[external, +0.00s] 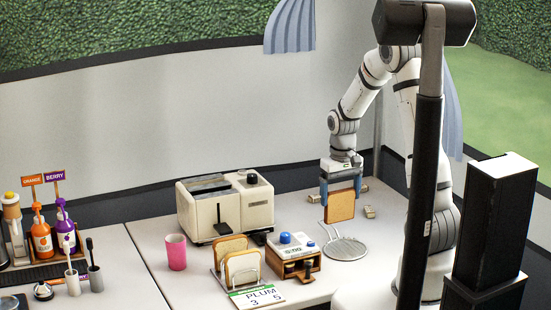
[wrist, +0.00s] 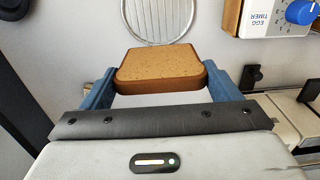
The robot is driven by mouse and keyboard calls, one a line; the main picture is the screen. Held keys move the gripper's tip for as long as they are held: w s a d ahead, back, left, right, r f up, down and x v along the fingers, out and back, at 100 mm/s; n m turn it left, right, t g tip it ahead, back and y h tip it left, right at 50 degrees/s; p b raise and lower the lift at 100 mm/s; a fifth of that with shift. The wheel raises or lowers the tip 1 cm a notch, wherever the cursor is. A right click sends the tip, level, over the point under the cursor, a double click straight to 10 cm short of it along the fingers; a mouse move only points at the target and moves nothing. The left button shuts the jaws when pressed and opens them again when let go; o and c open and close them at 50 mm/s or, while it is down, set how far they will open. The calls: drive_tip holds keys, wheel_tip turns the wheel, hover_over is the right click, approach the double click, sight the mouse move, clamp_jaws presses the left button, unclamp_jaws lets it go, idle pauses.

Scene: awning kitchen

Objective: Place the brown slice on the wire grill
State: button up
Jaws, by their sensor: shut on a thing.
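My gripper (external: 341,178) is shut on the brown slice (external: 340,206), which hangs upright below it. In the wrist view the slice (wrist: 160,66) sits between the two blue fingers of my gripper (wrist: 160,85). The wire grill (external: 345,249) is a round mesh with a handle, lying flat on the white counter just below and slightly right of the slice. Part of the grill (wrist: 160,16) shows at the top of the wrist view, beyond the slice. The slice appears held above the counter, apart from the grill.
A wooden egg timer box with a blue knob (wrist: 299,12) stands beside the grill. A rack with bread slices (external: 241,267), a cream toaster (external: 226,205) and a pink cup (external: 176,251) stand to the left. Small blocks (external: 369,212) lie behind the grill.

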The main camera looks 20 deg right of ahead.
sight(338, 220)
drive_tip(key=shift+f, duration=2.85)
drive_tip(key=shift+f, duration=0.2)
drive_tip(key=o, duration=0.7)
drive_tip(key=shift+c, duration=0.2)
wheel_tip(338, 220, up, 12)
drive_tip(key=shift+r, duration=0.1)
drive_tip(key=s+r+t, duration=0.1)
drive_tip(key=s+r, duration=0.3)
drive_tip(key=s, duration=0.6)
drive_tip(key=s+r+t, duration=0.1)
drive_tip(key=s+r, duration=0.3)
drive_tip(key=s, duration=0.5)
drive_tip(key=shift+s+a+r+t, duration=0.25)
drive_tip(key=shift+s+a+t, duration=0.1)
drive_tip(key=shift+a+t, duration=0.1)
